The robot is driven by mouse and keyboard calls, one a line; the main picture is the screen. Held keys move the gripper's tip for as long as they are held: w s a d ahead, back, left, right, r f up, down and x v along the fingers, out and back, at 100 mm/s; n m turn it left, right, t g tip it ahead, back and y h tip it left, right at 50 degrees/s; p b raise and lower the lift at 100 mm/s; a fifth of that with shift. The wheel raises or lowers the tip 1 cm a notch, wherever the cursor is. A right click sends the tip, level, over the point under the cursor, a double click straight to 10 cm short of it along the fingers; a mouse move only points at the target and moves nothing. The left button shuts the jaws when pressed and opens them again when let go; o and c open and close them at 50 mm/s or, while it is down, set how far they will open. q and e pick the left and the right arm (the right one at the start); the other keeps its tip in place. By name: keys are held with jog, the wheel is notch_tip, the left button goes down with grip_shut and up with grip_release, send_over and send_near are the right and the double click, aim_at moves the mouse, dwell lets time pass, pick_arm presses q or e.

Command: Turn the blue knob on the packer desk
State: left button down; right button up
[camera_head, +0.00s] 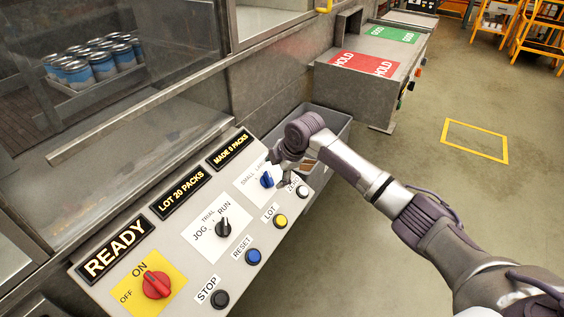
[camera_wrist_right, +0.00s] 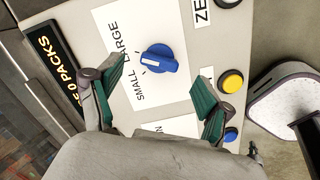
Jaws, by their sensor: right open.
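The blue knob (camera_head: 267,180) sits on a white plate marked SMALL and LARGE on the sloped packer desk (camera_head: 188,245). In the right wrist view the blue knob (camera_wrist_right: 159,58) shows whole, its pointer bar lying slantwise. My right gripper (camera_head: 276,172) is at the knob in the head view, its arm coming from the right. In the right wrist view the green-padded fingers of my right gripper (camera_wrist_right: 160,88) are spread apart, with the knob ahead of and between their tips. I cannot tell any contact with it. My left gripper is not in view.
The desk also holds a red switch (camera_head: 156,285), a black selector (camera_head: 223,228), a blue RESET button (camera_head: 253,256), a yellow LOT button (camera_head: 280,221) and a white button (camera_head: 302,191). A grey bin (camera_head: 335,128) stands behind my right arm. Open floor lies right.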

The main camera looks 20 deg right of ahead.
jog(key=v, duration=0.7)
jog(key=shift+f, duration=0.1)
